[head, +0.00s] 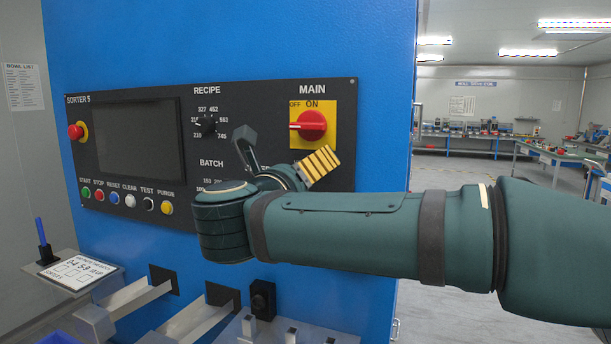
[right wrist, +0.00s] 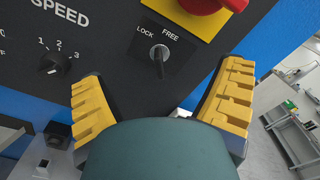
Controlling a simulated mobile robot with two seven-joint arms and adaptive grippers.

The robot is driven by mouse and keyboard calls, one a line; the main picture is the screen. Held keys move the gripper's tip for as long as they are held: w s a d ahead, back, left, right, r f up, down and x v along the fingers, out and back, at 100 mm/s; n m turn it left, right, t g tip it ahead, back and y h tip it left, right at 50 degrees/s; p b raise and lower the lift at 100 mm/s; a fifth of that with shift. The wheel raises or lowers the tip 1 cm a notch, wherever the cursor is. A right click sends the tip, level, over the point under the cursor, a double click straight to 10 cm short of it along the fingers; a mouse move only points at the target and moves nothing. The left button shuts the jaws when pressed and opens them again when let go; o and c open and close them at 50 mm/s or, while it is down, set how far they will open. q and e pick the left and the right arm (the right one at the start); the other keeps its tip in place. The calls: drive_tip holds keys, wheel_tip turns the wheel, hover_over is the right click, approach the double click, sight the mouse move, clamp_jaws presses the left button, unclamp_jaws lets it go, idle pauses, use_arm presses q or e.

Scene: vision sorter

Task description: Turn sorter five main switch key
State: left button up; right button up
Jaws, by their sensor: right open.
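The sorter five panel (head: 130,100) is a black plate on a blue cabinet. Its red main switch (head: 312,125) sits on a yellow plate marked OFF and ON, with its handle lying roughly level, toward the left. In the right wrist view the key switch (right wrist: 159,56), marked LOCK and FREE, is below the yellow plate, its dark key hanging about straight down. My right gripper (head: 285,155) is open and empty, facing the panel just below the main switch. In the right wrist view its yellow-padded fingers (right wrist: 162,90) stand either side of the key, apart from it. In the head view my arm hides the key.
A speed knob (right wrist: 52,63) is left of the key. A recipe knob (head: 206,124), an emergency stop (head: 76,131) and several coloured buttons (head: 114,198) are on the panel. Metal chutes (head: 135,297) jut out below. Open floor and benches lie to the right.

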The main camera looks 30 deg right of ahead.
drive_tip(key=shift+v, duration=2.6)
